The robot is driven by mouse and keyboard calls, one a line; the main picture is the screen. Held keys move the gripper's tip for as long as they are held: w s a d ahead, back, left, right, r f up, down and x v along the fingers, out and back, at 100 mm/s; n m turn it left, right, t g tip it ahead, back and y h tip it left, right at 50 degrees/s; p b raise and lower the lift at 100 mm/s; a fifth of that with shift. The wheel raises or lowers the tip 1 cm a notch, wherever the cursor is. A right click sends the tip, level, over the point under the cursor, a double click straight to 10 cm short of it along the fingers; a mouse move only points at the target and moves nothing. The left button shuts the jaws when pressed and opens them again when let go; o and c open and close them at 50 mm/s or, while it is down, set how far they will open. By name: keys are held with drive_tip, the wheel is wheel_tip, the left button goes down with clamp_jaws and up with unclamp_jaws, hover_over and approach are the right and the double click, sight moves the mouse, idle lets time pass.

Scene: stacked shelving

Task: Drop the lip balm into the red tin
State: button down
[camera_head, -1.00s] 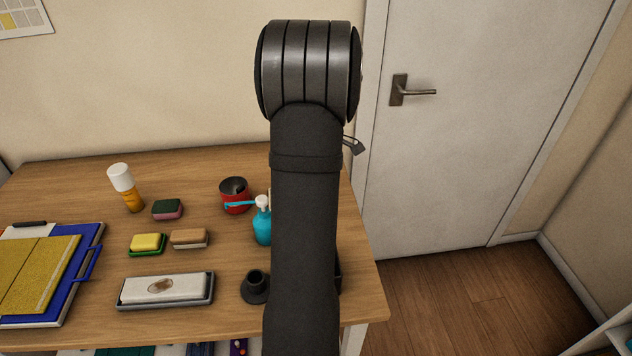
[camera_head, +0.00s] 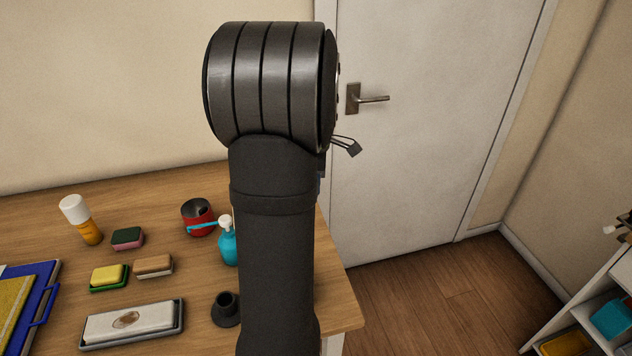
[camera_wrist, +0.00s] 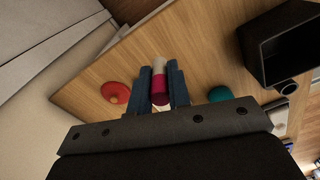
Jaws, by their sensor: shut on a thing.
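The red tin (camera_head: 197,220) stands on the wooden table, left of my arm in the head view. It is open at the top, with a dark interior. My gripper (camera_wrist: 160,80) shows in the wrist view, its two blue-grey fingers closed on a small crimson and whitish piece (camera_wrist: 160,95), which looks like the lip balm. The fingers hide part of it. A round orange-red thing (camera_wrist: 115,93) lies left of the fingers; I cannot tell whether it is the tin. In the head view my arm hides the gripper and the held piece.
A blue pump bottle (camera_head: 228,246) stands close to the tin, its spout across the tin's front. A black holder (camera_head: 225,309), sponges (camera_head: 128,238), an orange bottle (camera_head: 82,219) and a sharpening stone (camera_head: 132,322) stand nearby. A shelf (camera_head: 600,325) is at the right.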

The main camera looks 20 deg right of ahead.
drive_tip(key=w+a+r, duration=0.2)
drive_tip(key=w+a, duration=0.1)
drive_tip(key=a, duration=0.7)
drive_tip(key=w+a+r, duration=0.1)
drive_tip(key=w+a, duration=0.1)
drive_tip(key=a, duration=0.8)
drive_tip(key=w+a+r, duration=0.2)
drive_tip(key=w+a, duration=0.1)
drive_tip(key=a, duration=0.6)
drive_tip(key=shift+s+a+f, duration=0.1)
drive_tip(key=shift+a+f, duration=0.05)
drive_tip(key=shift+f, duration=1.45)
drive_tip(key=shift+s+a+f, duration=0.1)
drive_tip(key=shift+f, duration=1.5)
drive_tip(key=c, duration=1.3)
unclamp_jaws()
drive_tip(key=shift+o, duration=0.2)
drive_tip(key=shift+r, duration=0.1)
wheel_tip(320, 180, up, 17)
drive_tip(key=shift+r, duration=0.15)
